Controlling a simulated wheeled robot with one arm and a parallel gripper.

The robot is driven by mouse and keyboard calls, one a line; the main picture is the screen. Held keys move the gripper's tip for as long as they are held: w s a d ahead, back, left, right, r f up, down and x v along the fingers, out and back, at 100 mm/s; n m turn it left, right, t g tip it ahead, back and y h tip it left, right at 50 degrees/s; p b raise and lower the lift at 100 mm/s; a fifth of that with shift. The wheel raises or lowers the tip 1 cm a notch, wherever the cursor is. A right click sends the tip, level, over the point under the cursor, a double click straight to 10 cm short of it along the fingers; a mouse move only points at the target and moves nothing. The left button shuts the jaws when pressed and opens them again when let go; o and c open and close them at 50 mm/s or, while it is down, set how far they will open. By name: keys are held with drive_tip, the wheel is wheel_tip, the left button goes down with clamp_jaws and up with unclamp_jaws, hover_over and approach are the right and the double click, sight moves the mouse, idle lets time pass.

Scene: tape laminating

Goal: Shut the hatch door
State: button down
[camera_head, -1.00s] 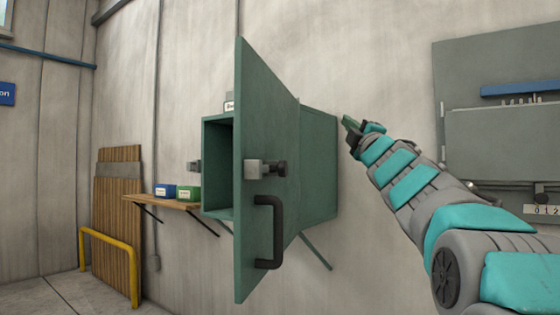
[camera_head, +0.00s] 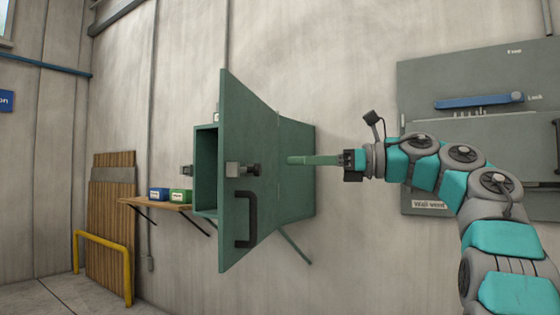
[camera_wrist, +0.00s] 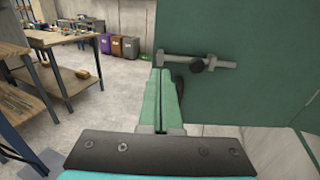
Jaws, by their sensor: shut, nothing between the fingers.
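The green hatch door (camera_head: 237,215) stands wide open, swung out from the green hatch box (camera_head: 206,170) on the wall. Its outer face carries a black handle (camera_head: 250,222) and a latch bolt with a dark knob (camera_head: 243,169). My gripper (camera_head: 290,160) points left at the door from its right side, at about latch height, with its long green fingers together and empty. In the wrist view the fingers (camera_wrist: 162,92) point toward the door (camera_wrist: 235,95), with the latch bolt (camera_wrist: 195,62) just beyond them. Whether the tips touch the door cannot be told.
A wooden shelf (camera_head: 155,204) with a blue box (camera_head: 158,194) and a green box (camera_head: 181,196) is left of the hatch. A grey wall panel (camera_head: 425,90) is behind my arm. The wrist view shows workbenches (camera_wrist: 60,45) and several bins (camera_wrist: 115,46).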

sight(226, 161)
drive_tip(key=p+x, duration=0.1)
drive_tip(key=x, duration=1.2)
